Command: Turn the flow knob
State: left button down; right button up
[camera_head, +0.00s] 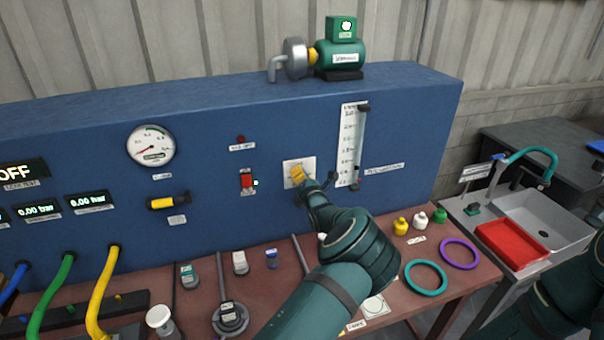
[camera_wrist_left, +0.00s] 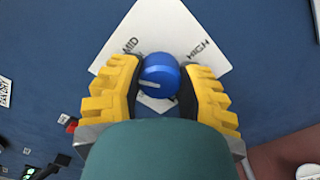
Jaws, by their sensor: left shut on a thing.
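The flow knob (camera_wrist_left: 160,75) is a round blue knob with a white pointer line, seen in the left wrist view. It sits on a white plate (camera_wrist_left: 165,28) marked MID and HIGH; other markings are hidden by my gripper. The pointer line lies toward the left side of that view, below the MID mark. My left gripper (camera_wrist_left: 160,88) has its two yellow fingers shut on the knob, one on each side. In the head view my left gripper (camera_head: 299,174) is at the plate on the blue panel and hides the knob. My right gripper is out of view.
A red switch (camera_head: 246,181) sits left of the plate, and a vertical flow gauge (camera_head: 351,145) stands right of it. A green pump (camera_head: 340,58) sits on top of the blue cabinet (camera_head: 230,120). Small items and a teal ring (camera_head: 426,264) lie on the bench below.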

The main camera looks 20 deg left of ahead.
pick_arm(q)
jog(key=shift+m, duration=0.3)
jog(key=c, duration=0.5)
grip_release()
jog(key=v, duration=1.2)
